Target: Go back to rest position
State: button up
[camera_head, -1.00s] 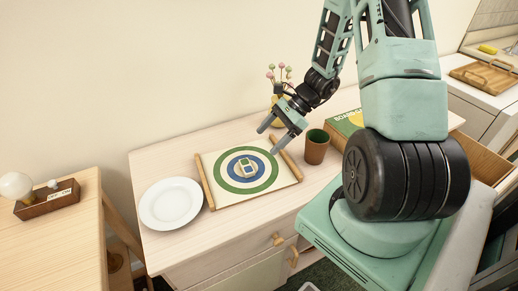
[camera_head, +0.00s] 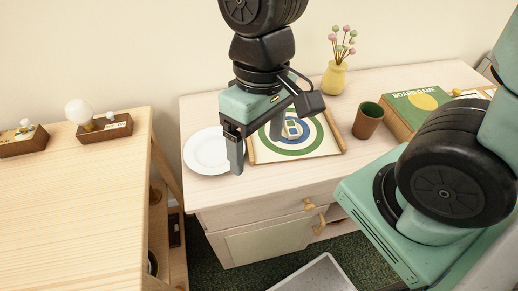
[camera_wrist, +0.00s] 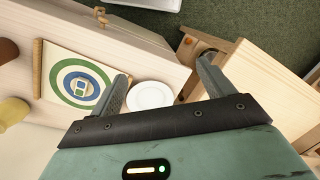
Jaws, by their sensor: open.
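My gripper (camera_head: 236,150) is open and empty. In the head view it hangs pointing down in front of the dresser, over the white plate's right edge and the left part of the target scroll. In the wrist view my gripper's two fingers (camera_wrist: 163,88) are spread apart with nothing between them but the view of the plate below. The scroll (camera_head: 325,140) lies flat on the dresser, with a small green and white block (camera_head: 291,128) at its centre. The white plate (camera_head: 205,150) lies left of the scroll, partly hidden by my gripper in the head view.
A brown cup (camera_head: 367,121), a yellow vase with flowers (camera_head: 335,78) and a board game box (camera_head: 415,105) stand on the dresser's right part. A wooden table (camera_head: 75,205) with lamp-like objects is at the left. Dark green carpet (camera_head: 265,262) lies below.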

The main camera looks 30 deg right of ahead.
jog(key=s+n, duration=0.1)
jog(key=s+a+n, duration=0.1)
jog(key=s+r+n+t, duration=0.1)
jog(key=shift+a+n+h, duration=0.3)
